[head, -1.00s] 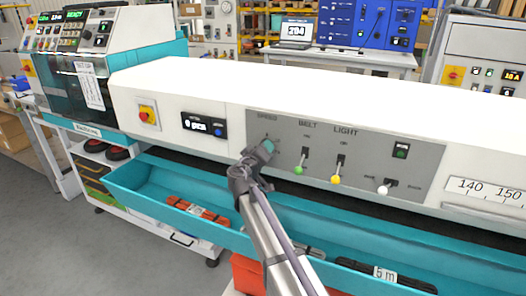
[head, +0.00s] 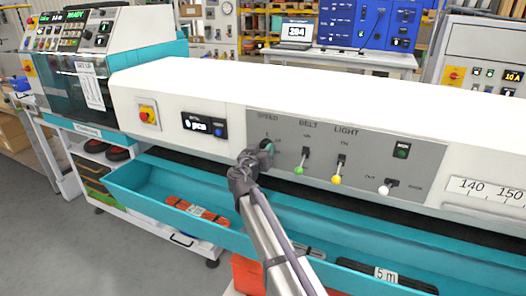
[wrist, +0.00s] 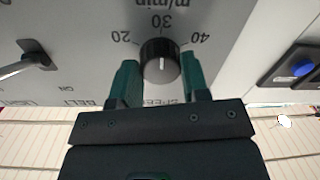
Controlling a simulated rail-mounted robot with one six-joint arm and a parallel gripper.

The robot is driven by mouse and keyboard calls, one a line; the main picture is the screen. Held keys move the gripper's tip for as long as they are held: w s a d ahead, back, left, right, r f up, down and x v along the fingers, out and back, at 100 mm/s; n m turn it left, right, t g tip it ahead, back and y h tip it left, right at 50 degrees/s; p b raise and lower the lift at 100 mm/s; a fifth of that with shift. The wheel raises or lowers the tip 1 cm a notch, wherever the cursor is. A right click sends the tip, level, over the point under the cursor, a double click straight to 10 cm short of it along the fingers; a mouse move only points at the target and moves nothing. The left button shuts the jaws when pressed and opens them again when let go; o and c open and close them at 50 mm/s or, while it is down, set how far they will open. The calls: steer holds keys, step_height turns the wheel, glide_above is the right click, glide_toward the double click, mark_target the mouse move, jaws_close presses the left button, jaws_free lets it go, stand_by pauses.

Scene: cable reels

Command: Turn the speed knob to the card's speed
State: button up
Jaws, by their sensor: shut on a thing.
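The speed knob (wrist: 160,63) is black and ribbed with a white line on its face, below a printed scale of 20, 30 and 40 m/min. The line runs up and down in the wrist view, in line with 30. My gripper (wrist: 160,78) has its teal fingers on both sides of the knob, shut on it. In the head view my gripper (head: 266,147) is at the grey panel under the SPEED label and largely hides the knob. A white card (head: 90,86) hangs on the machine at the left; its speed is too small to read.
Right of the knob on the panel are the green-tipped belt lever (head: 299,170), the yellow-tipped light lever (head: 336,180) and a white-tipped lever (head: 384,190). A teal trough (head: 150,190) runs below the panel. A counter display (head: 196,124) is to the left.

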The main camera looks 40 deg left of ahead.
steer(key=o, duration=0.9)
steer(key=v, duration=1.1)
